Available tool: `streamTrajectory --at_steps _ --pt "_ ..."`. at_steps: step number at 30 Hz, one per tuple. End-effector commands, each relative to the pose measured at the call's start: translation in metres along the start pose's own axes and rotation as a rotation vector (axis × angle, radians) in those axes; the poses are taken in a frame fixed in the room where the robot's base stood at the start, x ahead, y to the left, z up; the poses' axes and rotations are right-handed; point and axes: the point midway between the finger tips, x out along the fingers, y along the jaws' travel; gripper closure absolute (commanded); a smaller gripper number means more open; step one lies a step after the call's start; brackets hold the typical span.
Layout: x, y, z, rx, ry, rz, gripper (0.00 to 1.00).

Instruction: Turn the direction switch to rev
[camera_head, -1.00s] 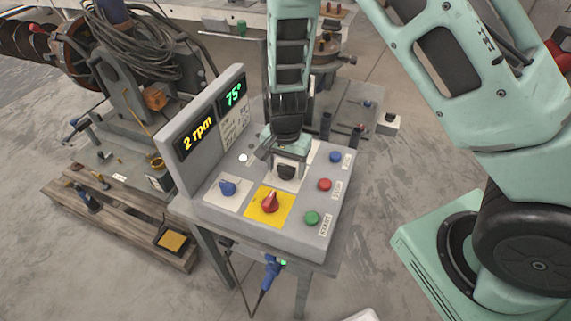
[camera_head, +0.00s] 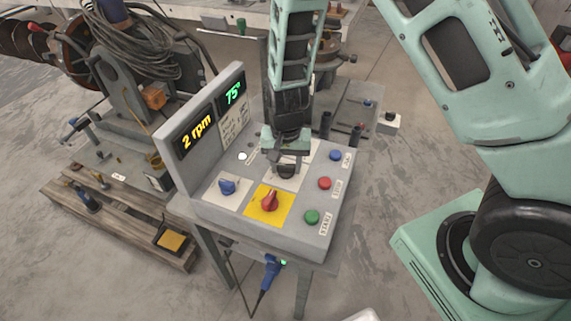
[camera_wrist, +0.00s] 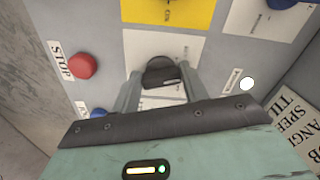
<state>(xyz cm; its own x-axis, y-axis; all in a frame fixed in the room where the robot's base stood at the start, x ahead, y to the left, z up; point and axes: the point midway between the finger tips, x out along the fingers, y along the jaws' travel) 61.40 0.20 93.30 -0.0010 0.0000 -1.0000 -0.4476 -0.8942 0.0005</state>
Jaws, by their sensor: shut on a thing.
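The direction switch is a black rotary knob (camera_wrist: 161,73) on a white label plate (camera_wrist: 187,45) in the wrist view. In the head view the black knob (camera_head: 286,171) shows just below my gripper (camera_head: 287,160), partly hidden by it. In the wrist view my gripper (camera_wrist: 160,92) has its two fingers on either side of the knob, shut on it. The label's words are too small or hidden to read, so I cannot tell which position the knob points to.
The grey control panel (camera_head: 255,236) also bears a blue knob (camera_head: 227,186), a red knob on a yellow plate (camera_head: 270,201), a red button (camera_head: 324,184), a green button (camera_head: 311,216) and a blue button (camera_head: 335,155). Its display (camera_head: 196,133) reads 2 rpm and 75°.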

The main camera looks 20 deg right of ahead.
Motion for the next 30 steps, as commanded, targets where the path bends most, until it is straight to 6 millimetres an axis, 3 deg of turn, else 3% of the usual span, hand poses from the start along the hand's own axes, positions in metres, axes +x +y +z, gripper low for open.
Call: streamTrajectory --at_steps 15,30 --pt "-0.0006 0.0020 -0.0017 -0.378 0.003 -0.002 0.79" --pt "-0.0011 0.0021 -0.0018 -0.481 0.003 -0.001 0.79"
